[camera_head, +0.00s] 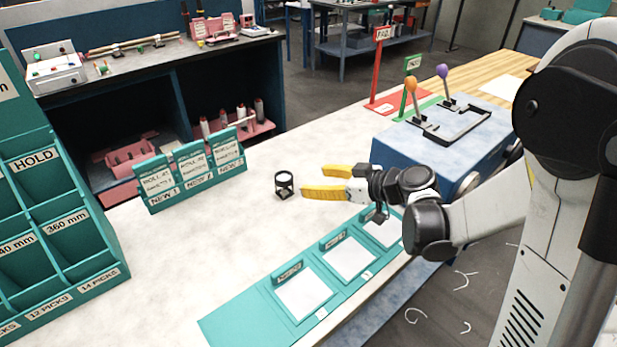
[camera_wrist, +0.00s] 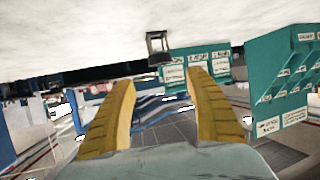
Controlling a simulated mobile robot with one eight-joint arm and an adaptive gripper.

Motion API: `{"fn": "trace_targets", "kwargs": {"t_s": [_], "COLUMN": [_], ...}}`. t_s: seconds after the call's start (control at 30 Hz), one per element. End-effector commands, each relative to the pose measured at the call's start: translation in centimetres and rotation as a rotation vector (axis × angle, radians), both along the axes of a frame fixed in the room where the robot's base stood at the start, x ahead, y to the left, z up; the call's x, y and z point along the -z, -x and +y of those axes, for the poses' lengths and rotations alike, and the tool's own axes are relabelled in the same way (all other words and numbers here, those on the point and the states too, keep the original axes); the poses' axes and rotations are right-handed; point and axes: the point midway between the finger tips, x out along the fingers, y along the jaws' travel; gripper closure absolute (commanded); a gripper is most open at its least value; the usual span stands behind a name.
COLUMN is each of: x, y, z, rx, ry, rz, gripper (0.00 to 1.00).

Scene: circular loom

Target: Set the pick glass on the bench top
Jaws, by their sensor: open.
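The pick glass (camera_head: 284,184) is a small black stand with a round lens frame on top. It stands upright on the pale bench top (camera_head: 225,225). My gripper (camera_head: 312,181) has yellow fingers and is open, just to the right of the pick glass, with a small gap between them. Nothing is between the fingers. In the wrist view the pick glass (camera_wrist: 158,46) shows ahead of the open fingers (camera_wrist: 162,88), with the bench surface along the top of the picture.
A teal card rack (camera_head: 195,177) stands behind the pick glass to the left. A teal compartment rack (camera_head: 55,215) is at far left. A teal tray with white cards (camera_head: 305,295) lies along the front edge. A blue box with levers (camera_head: 440,140) is at right. Bench around the pick glass is clear.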

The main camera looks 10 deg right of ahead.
Motion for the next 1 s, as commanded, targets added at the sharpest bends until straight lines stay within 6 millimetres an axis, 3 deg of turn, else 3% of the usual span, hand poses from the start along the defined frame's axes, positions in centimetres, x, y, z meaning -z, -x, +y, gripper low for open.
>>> {"fn": "trace_targets", "kwargs": {"t_s": [0.23, 0.37, 0.57, 0.8, 1.0], "x": [-0.4, -1.5, -3.1, -3.9, -4.1], "y": [0.9, 3.0, 9.6, 18.3, 22.5], "z": [-0.3, -0.4, -2.2, -6.6, -9.6], "rx": [0.010, 0.067, 0.272, 0.590, 0.778], "ry": [0.009, 0.043, 0.134, 0.218, 0.238], "rz": [0.026, 0.136, 0.367, 0.512, 0.527], "gripper": [0.37, 0.37, 0.37, 0.37, 0.37]}}
